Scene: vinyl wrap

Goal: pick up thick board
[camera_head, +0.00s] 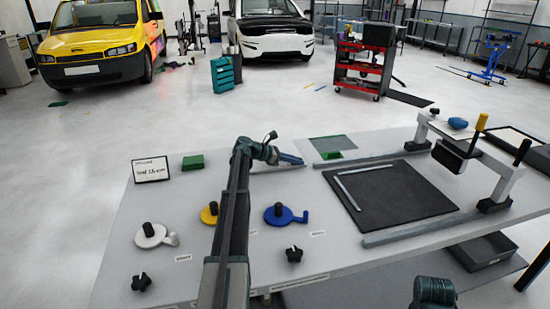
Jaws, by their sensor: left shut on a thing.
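My left gripper (290,159) reaches over the back part of the grey table, its jaws low and pointing right. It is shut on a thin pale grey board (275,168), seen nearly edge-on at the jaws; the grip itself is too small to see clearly. I cannot tell whether the board touches the table. Part of my right arm (433,292) shows at the bottom right; its gripper is out of view.
A black mat (392,196) with pale strips lies right, between long rails, by a white bridge frame (470,150). White (150,236), yellow and blue (285,215) discs with black knobs, black knobs, a sign (150,169) and a green block (193,162) occupy the left.

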